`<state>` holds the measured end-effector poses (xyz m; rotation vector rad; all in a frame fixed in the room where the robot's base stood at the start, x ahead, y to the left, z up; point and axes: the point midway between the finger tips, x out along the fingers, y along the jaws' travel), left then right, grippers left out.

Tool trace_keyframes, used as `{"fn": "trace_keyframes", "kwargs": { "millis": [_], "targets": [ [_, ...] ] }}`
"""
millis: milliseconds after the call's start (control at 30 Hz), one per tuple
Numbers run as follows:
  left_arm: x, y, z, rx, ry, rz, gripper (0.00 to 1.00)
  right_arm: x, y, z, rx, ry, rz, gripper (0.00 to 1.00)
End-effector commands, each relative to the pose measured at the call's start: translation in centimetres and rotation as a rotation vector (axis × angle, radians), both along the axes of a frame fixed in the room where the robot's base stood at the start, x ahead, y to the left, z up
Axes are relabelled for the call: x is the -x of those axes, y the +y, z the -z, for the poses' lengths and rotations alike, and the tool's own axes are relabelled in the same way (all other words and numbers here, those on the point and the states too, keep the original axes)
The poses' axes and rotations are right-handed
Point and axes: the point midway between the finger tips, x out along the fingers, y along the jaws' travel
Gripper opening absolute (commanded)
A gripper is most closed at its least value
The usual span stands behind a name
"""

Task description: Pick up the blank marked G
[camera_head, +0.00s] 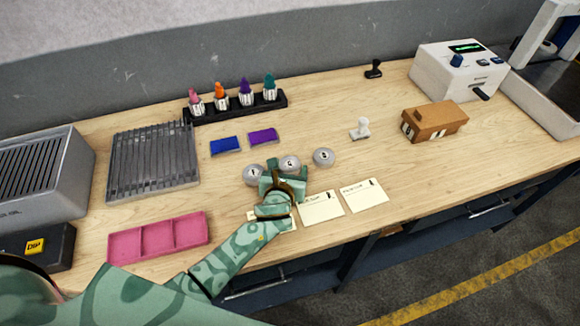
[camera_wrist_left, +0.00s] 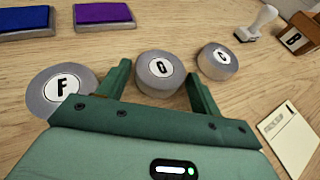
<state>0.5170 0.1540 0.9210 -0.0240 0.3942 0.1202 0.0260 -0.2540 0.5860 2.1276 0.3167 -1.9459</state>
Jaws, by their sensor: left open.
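Three round grey metal blanks with white letter discs stand in a row on the wooden bench. The left blank (camera_wrist_left: 62,92) is marked F. The middle blank (camera_wrist_left: 160,73) has a letter that looks like G or O; it also shows in the head view (camera_head: 289,162). The right blank (camera_wrist_left: 218,61) has a small letter that looks like C or G; it also shows in the head view (camera_head: 323,157). My left gripper (camera_head: 281,180) is open and empty. In the left wrist view its fingers (camera_wrist_left: 158,84) point to either side of the middle blank; contact cannot be told.
Blue (camera_head: 226,146) and purple (camera_head: 262,136) pads lie behind the blanks. A white stamp (camera_head: 360,129) and brown box (camera_head: 435,122) stand to the right. Paper cards (camera_head: 363,195) lie near the front edge. A pink tray (camera_head: 158,238) is at left. Bench between the cards and box is clear.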

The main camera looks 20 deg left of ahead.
Motion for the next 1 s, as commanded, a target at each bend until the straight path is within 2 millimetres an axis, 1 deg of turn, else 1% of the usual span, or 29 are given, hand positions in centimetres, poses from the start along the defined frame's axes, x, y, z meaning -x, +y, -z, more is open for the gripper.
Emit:
{"fn": "trace_keyframes", "kwargs": {
  "millis": [100,133,167,200,267,533,667,767,867,967,1000],
  "targets": [
    [0.0,0.0,-0.1,0.000,0.000,0.000,0.65,0.0,0.1,-0.1,-0.002,0.001,0.001,0.36],
    [0.0,0.0,-0.1,0.000,0.000,0.000,0.62,0.1,0.2,-0.1,-0.002,0.001,0.001,0.36],
    [0.0,0.0,-0.1,0.000,0.000,0.000,0.54,0.1,0.2,-0.1,-0.003,0.001,0.002,0.36],
    [0.1,0.0,-0.1,0.000,0.000,0.000,0.42,0.1,0.3,-0.1,-0.004,0.002,0.002,0.36],
    [0.1,0.0,-0.1,0.000,0.000,0.000,0.27,0.1,0.4,-0.1,-0.005,0.003,0.002,0.36],
    [0.1,0.0,-0.1,0.000,0.000,0.000,0.27,0.2,0.4,-0.1,-0.005,0.003,0.003,0.36],
    [0.0,0.0,-0.9,0.000,-0.002,0.000,0.27,0.1,0.4,-0.6,-0.005,0.002,0.002,0.36],
    [0.0,0.0,-2.2,0.000,-0.004,0.000,0.27,0.0,0.4,-1.3,-0.005,-0.001,0.002,0.36],
    [0.3,-0.1,-4.2,-0.001,-0.005,0.000,0.27,-0.1,0.3,-2.5,-0.004,-0.005,0.002,0.36],
    [2.1,-1.0,-6.4,0.003,-0.003,0.001,0.27,-0.3,0.3,-3.8,-0.003,-0.009,0.001,0.36],
    [2.8,-1.4,-7.5,0.002,-0.004,0.001,0.27,-0.4,0.3,-4.3,-0.003,-0.009,0.001,0.36]
  ]
}}
